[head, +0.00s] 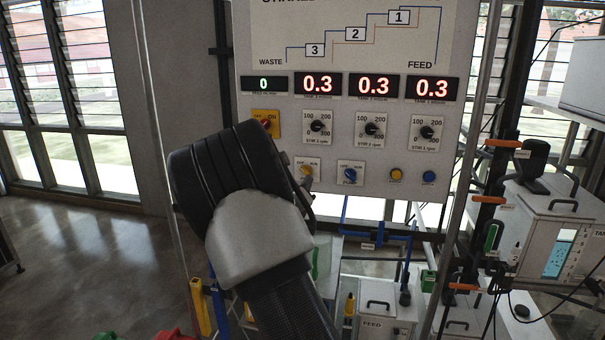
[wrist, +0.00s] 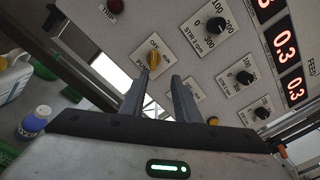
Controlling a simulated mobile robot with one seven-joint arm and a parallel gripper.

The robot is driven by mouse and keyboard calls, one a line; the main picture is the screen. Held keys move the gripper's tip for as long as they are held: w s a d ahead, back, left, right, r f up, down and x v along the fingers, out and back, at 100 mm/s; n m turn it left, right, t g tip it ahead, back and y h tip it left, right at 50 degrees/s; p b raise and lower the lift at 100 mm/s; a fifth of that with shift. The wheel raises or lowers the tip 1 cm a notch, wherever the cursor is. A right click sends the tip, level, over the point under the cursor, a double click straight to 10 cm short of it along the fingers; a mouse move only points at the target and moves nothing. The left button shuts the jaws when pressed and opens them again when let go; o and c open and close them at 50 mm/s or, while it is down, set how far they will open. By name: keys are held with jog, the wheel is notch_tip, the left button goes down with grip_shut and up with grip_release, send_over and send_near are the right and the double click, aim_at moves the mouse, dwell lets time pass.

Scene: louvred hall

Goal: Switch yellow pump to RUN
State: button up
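The yellow pump switch is a small yellow knob (head: 306,169) on a white plate low on the grey control panel. It also shows in the wrist view (wrist: 154,57), with OFF and RUN lettering beside it, and seems to point toward OFF. My gripper (wrist: 160,74) is open and empty, its two fingers apart. The knob shows just beyond the left fingertip, a little off the middle of the gap; I cannot tell whether they touch. In the head view my wrist hides the fingers and partly covers the plate.
A blue knob (head: 350,173) sits right of the yellow one, then a yellow button (head: 396,174) and a blue button (head: 429,176). Stirrer dials (head: 316,127) and a red knob on a yellow plate (head: 266,122) are above. A blue-labelled bottle (wrist: 35,122) stands at left in the wrist view.

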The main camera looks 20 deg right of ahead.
aim_at(305, 174)
jog(key=shift+n+y, duration=0.3)
jog(key=shift+n, duration=0.3)
jog(key=x, duration=0.7)
jog(key=a+x, duration=0.1)
jog(key=x, duration=0.2)
jog(key=shift+w+d+f, duration=0.15)
jog(key=shift+w+f, duration=0.15)
jog(key=shift+w, duration=0.15)
jog(key=shift+r, duration=0.1)
grip_shut()
